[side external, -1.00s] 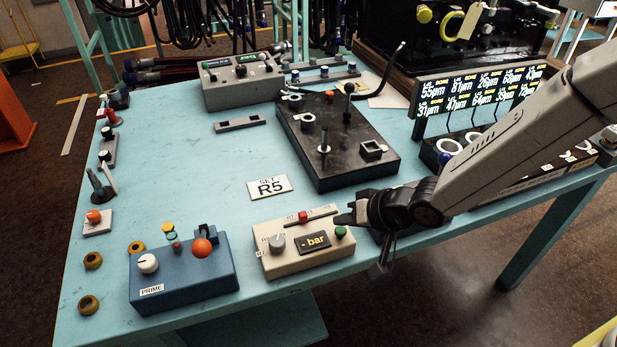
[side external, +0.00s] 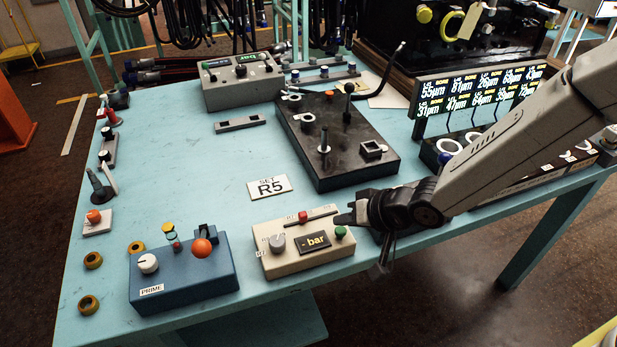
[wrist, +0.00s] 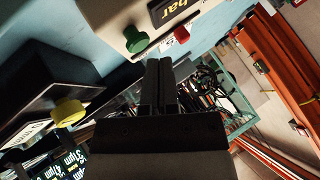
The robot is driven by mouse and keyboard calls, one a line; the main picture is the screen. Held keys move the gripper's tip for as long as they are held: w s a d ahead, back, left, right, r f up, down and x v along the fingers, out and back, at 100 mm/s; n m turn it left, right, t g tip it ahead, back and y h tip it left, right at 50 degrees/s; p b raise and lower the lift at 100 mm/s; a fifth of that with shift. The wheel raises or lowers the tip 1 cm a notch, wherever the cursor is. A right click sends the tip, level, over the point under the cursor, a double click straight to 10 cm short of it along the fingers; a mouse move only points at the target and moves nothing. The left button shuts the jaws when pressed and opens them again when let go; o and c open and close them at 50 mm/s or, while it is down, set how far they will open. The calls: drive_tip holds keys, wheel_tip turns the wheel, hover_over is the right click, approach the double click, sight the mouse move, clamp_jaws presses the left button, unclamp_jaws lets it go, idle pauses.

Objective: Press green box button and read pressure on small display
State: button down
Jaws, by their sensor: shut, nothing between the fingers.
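A beige box (side external: 285,259) stands near the table's front edge. It carries a grey knob (side external: 277,242), a red slider (side external: 303,217), a green button (side external: 341,232) and a small dark display (side external: 313,241) reading "- bar". My gripper (side external: 340,219) is shut and empty, just above and beside the green button at the box's right end. I cannot tell from the side view whether it touches the box. In the wrist view the shut fingers (wrist: 160,85) point toward the box (wrist: 112,20), and the green button (wrist: 135,40) lies a little beyond and left of the tips.
A blue PRIME box (side external: 182,280) stands left of the beige box. A SET R5 card (side external: 269,187) lies behind it. A black plate (side external: 350,160) with fittings and a lit number display (side external: 478,95) are farther back.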

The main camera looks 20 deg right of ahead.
sight(345, 232)
drive_tip(key=shift+f, duration=0.95)
idle(1.5)
drive_tip(key=shift+r, duration=0.9)
drive_tip(key=shift+r, duration=0.15)
drive_tip(key=shift+r, duration=2.4)
drive_tip(key=shift+d, duration=0.1)
drive_tip(key=s+d+g+h, duration=0.1)
drive_tip(key=s+d, duration=0.3)
drive_tip(key=d, duration=0.4)
drive_tip(key=s+d+f+n+g+h, duration=0.1)
drive_tip(key=s+d, duration=0.3)
drive_tip(key=d, duration=0.5)
drive_tip(key=s+d+g+h, duration=0.2)
drive_tip(key=s+d+h, duration=0.1)
drive_tip(key=d, duration=0.6)
drive_tip(key=shift+s+f+n+g, duration=0.25)
drive_tip(key=shift+s+n+g, duration=0.15)
drive_tip(key=shift+s, duration=0.4)
